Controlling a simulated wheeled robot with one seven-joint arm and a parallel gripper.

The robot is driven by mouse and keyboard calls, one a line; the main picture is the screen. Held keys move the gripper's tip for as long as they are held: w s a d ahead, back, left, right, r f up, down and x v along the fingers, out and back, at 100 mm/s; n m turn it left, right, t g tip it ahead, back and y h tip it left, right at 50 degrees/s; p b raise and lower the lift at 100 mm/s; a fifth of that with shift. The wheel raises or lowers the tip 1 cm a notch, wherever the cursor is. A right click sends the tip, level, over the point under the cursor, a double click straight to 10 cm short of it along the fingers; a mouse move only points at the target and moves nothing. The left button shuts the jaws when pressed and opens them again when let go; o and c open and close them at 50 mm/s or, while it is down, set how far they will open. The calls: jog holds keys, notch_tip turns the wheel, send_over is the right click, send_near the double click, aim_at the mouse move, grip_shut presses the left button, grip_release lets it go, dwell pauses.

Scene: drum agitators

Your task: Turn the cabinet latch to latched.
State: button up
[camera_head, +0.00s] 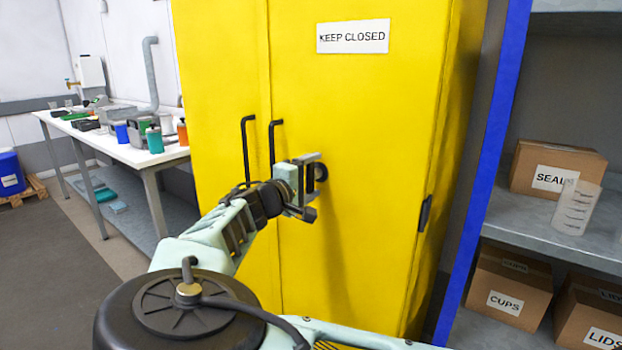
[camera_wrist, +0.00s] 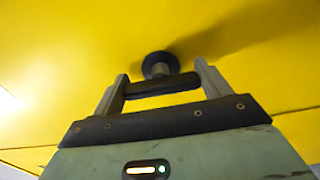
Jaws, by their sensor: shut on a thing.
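The yellow cabinet (camera_head: 350,110) stands in front of me with its doors closed. Its latch (camera_head: 321,172) is a small black round knob on the right door, partly hidden by my gripper in the head view. In the wrist view the latch (camera_wrist: 160,65) shows a round black base with a dark bar in front of it. My gripper (camera_head: 313,173) is at the latch, its two grey fingers at the two ends of that bar, shut on it. The gripper also shows in the wrist view (camera_wrist: 162,84). I cannot tell from the frames whether the latch is latched.
Two black door handles (camera_head: 272,143) are left of my gripper. A blue post (camera_head: 487,170) and a grey shelf (camera_head: 540,256) with labelled boxes stand right of the cabinet. A white workbench (camera_head: 125,148) with bottles and bins is at the left.

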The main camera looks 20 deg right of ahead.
jog(key=o, duration=1)
jog(key=b+v, duration=0.1)
jog(key=v, duration=1.6)
jog(key=shift+s+a, duration=0.15)
